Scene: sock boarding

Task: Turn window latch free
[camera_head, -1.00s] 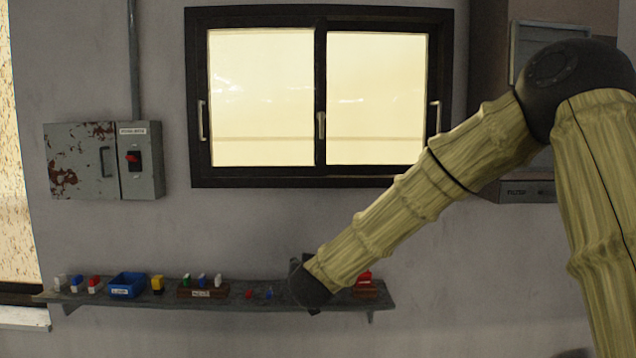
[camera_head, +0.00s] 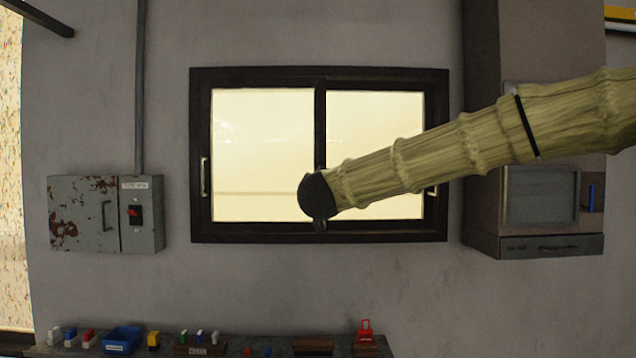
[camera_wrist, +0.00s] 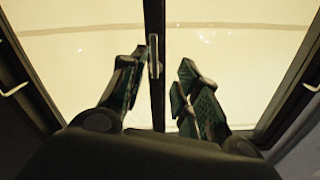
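The sliding window has a black frame (camera_head: 260,76) and two bright panes in the head view. Its latch, a small pale metal handle (camera_wrist: 154,57), sits upright on the dark centre post in the wrist view. In the head view the end of my arm hides most or all of the latch. My gripper (camera_wrist: 163,64) is open, with one finger on each side of the centre post. The left fingertip is close beside the latch and the right one is farther off. I cannot tell whether the left finger touches it. Nothing is seen held.
Pale side handles stand at the window's edges, such as the left one (camera_head: 204,177). A rusty grey electrical box (camera_head: 84,214) with a red switch is on the wall to the left. A grey cabinet (camera_head: 540,228) is to the right. A shelf of small items (camera_head: 265,342) runs below.

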